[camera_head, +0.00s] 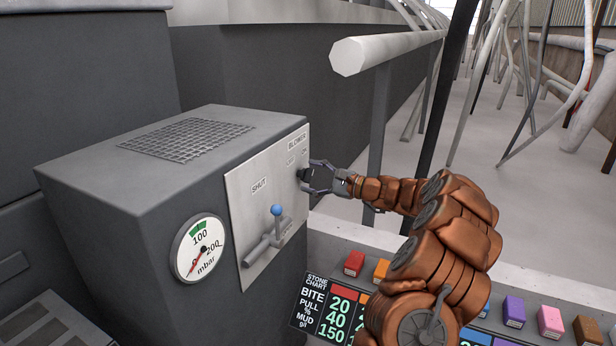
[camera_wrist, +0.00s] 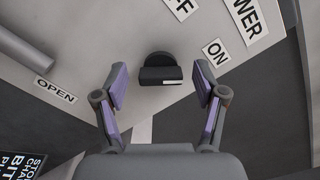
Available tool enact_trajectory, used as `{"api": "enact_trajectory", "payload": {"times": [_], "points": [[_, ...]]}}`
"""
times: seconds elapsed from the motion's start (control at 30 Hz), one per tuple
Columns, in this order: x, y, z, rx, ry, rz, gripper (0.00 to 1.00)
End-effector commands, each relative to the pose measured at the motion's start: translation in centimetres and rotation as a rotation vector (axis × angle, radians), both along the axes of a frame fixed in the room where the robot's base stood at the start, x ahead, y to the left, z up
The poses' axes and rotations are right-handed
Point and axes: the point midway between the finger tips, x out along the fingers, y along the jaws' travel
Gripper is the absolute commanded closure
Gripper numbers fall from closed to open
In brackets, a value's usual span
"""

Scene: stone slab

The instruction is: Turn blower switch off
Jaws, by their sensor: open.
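The blower switch is a black rotary knob (camera_wrist: 160,74) on the light panel (camera_head: 262,190) of a grey box. In the wrist view its bar lies crosswise, with a small pale mark at its right end, the side of the ON label (camera_wrist: 215,52). The OFF label (camera_wrist: 181,7) is at the top, partly cut off. My gripper (camera_head: 314,178) is at the panel's upper right, under the BLOWER label (camera_head: 297,142). In the wrist view my gripper (camera_wrist: 160,86) is open, one finger each side of the knob, with visible gaps and no visible contact.
A lever with a blue ball (camera_head: 277,210) sits lower on the panel, between SHUT and OPEN labels. A round pressure gauge (camera_head: 200,248) is on the box's left face. A chart board (camera_head: 330,312) and several coloured blocks lie below right. A white-ended pipe (camera_head: 385,50) runs behind.

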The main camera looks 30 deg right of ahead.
Motion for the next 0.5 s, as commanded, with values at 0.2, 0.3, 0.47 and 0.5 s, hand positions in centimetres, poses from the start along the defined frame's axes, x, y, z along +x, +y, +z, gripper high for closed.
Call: {"api": "enact_trajectory", "payload": {"times": [0.2, 0.3, 0.47, 0.5], "points": [[1.16, 0.72, 0.01, -0.001, -0.001, 0.001, 0.29], [1.24, 0.72, 0.04, 0.000, -0.001, -0.001, 0.29], [1.20, 0.65, 0.06, 0.000, -0.001, -0.002, 0.29], [1.19, 0.64, 0.06, 0.000, -0.001, -0.002, 0.32]]}}
